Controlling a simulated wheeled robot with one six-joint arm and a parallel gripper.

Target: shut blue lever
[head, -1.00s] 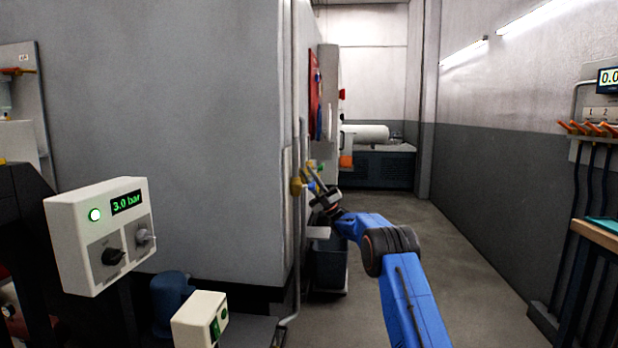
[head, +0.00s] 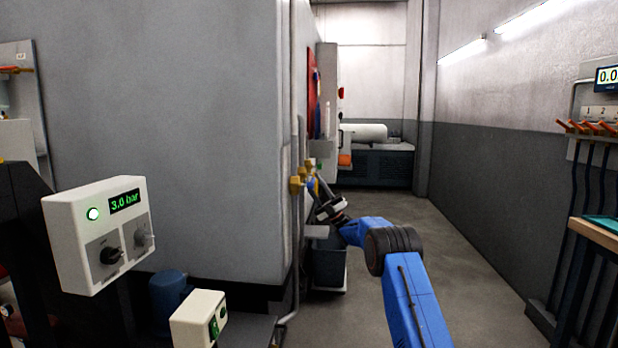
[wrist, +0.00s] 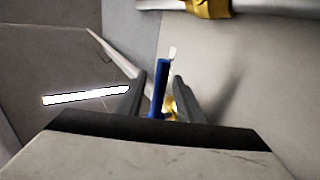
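The blue lever (wrist: 160,88) stands nearly upright in the wrist view, between the two fingers of my gripper (wrist: 159,84). The left finger is close to it, and a gap shows on the right side. I cannot tell whether either finger touches it. My gripper is open. A small brass part (wrist: 171,103) shows behind the lever's lower end. In the head view my gripper (head: 315,183) is at the pipe by the corner of the grey cabinet, beside a yellow fitting (head: 297,185). The blue lever (head: 311,186) is small and partly hidden there.
A vertical pipe (head: 296,240) runs along the grey cabinet (head: 180,130). A dark bin (head: 328,262) stands below my gripper. A white control box (head: 75,235) reading 3.0 bar is at the left. Orange-handled levers (head: 588,127) hang on the right wall. The aisle floor is clear.

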